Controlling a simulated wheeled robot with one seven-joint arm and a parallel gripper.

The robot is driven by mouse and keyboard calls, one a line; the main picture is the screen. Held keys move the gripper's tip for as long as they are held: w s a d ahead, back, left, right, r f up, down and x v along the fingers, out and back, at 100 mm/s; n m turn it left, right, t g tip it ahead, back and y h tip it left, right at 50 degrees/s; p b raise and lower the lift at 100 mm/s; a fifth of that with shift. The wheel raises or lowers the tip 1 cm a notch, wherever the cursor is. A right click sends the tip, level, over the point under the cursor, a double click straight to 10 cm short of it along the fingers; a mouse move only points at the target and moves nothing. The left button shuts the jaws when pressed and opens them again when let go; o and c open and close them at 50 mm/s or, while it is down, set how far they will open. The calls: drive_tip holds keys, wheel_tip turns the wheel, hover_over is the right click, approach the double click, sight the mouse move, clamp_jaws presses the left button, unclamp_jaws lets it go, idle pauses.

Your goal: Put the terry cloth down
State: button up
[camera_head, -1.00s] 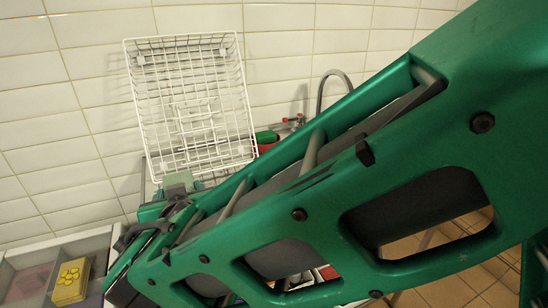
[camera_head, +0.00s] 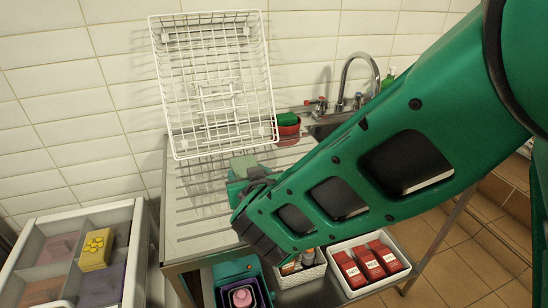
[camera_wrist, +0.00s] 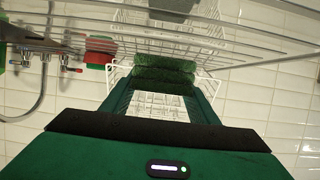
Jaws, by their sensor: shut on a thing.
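The terry cloth (camera_head: 243,162) appears as a small grey-green folded piece at my gripper (camera_head: 246,176) in the head view. In the wrist view a dark green, fuzzy cloth (camera_wrist: 164,74) lies across my gripper's (camera_wrist: 162,92) fingertips, and the fingers are shut on it. My gripper is over the ribbed metal drainboard (camera_head: 188,215), in front of the white wire rack (camera_head: 160,85). I cannot tell whether the cloth touches the drainboard. My arm hides part of the drainboard and sink.
A red bowl with a green thing (camera_head: 288,124) stands near the tap (camera_head: 344,80). A compartmented grey tray (camera_head: 139,235) at left holds a yellow item (camera_head: 96,250) and coloured cloths. Below the drainboard are a white basket (camera_head: 336,282) of red packets and a dark bin (camera_head: 262,290).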

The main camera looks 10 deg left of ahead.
drive_tip(key=shift+w+d+f, duration=0.15)
drive_tip(key=shift+f, duration=1.95)
drive_tip(key=shift+f, duration=0.1)
drive_tip(key=o, duration=0.9)
drive_tip(key=shift+o, duration=0.2)
drive_tip(key=v, duration=1.2)
